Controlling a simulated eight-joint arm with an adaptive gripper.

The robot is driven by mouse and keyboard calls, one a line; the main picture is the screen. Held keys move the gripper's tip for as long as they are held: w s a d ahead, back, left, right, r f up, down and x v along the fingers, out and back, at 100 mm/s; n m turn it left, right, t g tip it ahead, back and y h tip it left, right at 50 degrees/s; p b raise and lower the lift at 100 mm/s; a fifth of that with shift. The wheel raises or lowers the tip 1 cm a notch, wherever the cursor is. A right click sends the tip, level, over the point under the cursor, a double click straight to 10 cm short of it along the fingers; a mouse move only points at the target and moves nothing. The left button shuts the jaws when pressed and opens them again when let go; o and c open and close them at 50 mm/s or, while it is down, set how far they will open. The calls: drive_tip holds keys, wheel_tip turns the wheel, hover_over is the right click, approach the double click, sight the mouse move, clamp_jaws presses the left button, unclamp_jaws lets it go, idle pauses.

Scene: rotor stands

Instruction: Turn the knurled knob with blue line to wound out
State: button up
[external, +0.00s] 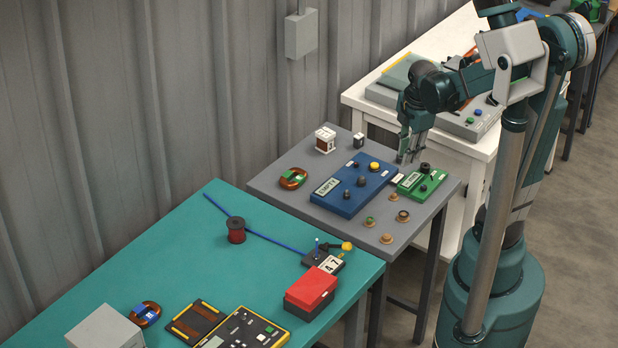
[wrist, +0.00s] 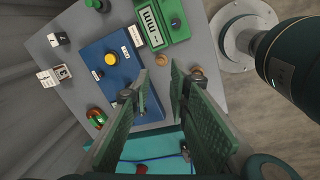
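A green box (external: 433,178) with a printed label (external: 411,181) stands on the grey table. It has a dark round knob (external: 423,189) on top; in the wrist view this knob (wrist: 176,22) looks dark with a bluish tint. A blue line on it is too small to make out. A blue box (external: 338,202) beside it carries a yellow button (external: 374,166) and several dark knobs, one of them (external: 362,180) near its middle. My gripper (external: 409,159) hangs above the table's back right, near the green box. Its fingers (wrist: 160,92) are apart with nothing between them.
Several small brass-coloured pieces, such as one (external: 403,216), stand in front of the boxes. A copper ring (external: 293,178) and small white blocks (external: 325,139) stand at left and back. The teal table (external: 190,240) adjoins at left; a white bench (external: 465,145) lies behind.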

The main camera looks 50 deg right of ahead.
sight(424, 186)
drive_tip(key=s+d+f+n, duration=0.1)
drive_tip(key=d+f, duration=0.1)
drive_tip(key=s+d+f+n+g, duration=0.1)
drive_tip(key=d+n, duration=0.1)
drive_tip(key=s+d+f+n, duration=0.1)
drive_tip(key=d+f, duration=0.1)
drive_tip(key=shift+s+d+f+n+g+y, duration=0.3)
drive_tip(key=shift+s+y, duration=0.05)
drive_tip(key=shift+y, duration=0.05)
drive_tip(key=shift+f, duration=0.15)
drive_tip(key=shift+f+b, duration=0.95)
drive_tip(key=shift+f, duration=2.8)
clamp_jaws()
